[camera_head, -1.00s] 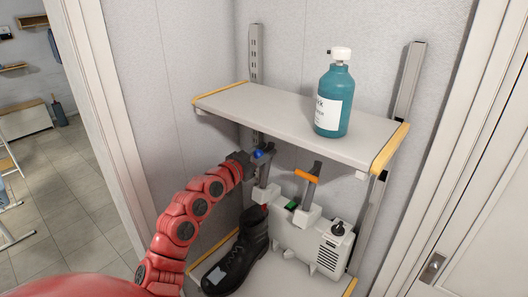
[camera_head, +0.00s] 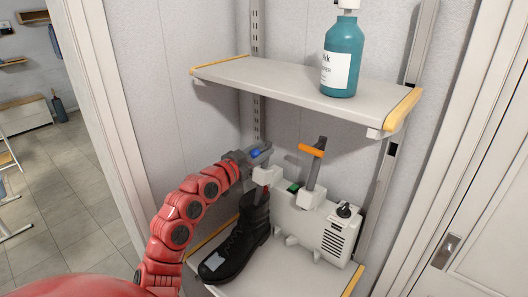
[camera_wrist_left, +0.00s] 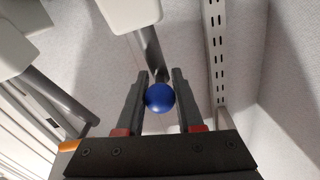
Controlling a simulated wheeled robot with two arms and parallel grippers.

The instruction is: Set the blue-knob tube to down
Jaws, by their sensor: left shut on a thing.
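The blue knob (camera_head: 255,153) tops a grey tube on the left of a white boot-dryer unit (camera_head: 290,221). My left gripper (camera_head: 262,152) is shut around this tube at the knob. In the left wrist view the blue knob (camera_wrist_left: 160,98) sits between the two fingers of my left gripper (camera_wrist_left: 160,88), and the grey tube (camera_wrist_left: 148,60) runs from it toward a white block. The tube's lower part is mostly hidden in the head view. A second tube with an orange band (camera_head: 311,150) stands raised to the right. My right gripper is not in view.
A black boot (camera_head: 238,245) stands close below the blue-knob tube on the lower shelf (camera_head: 285,277). A teal pump bottle (camera_head: 342,58) stands on the upper shelf (camera_head: 260,82), above the unit. A black dial (camera_head: 345,210) sits at the unit's right end.

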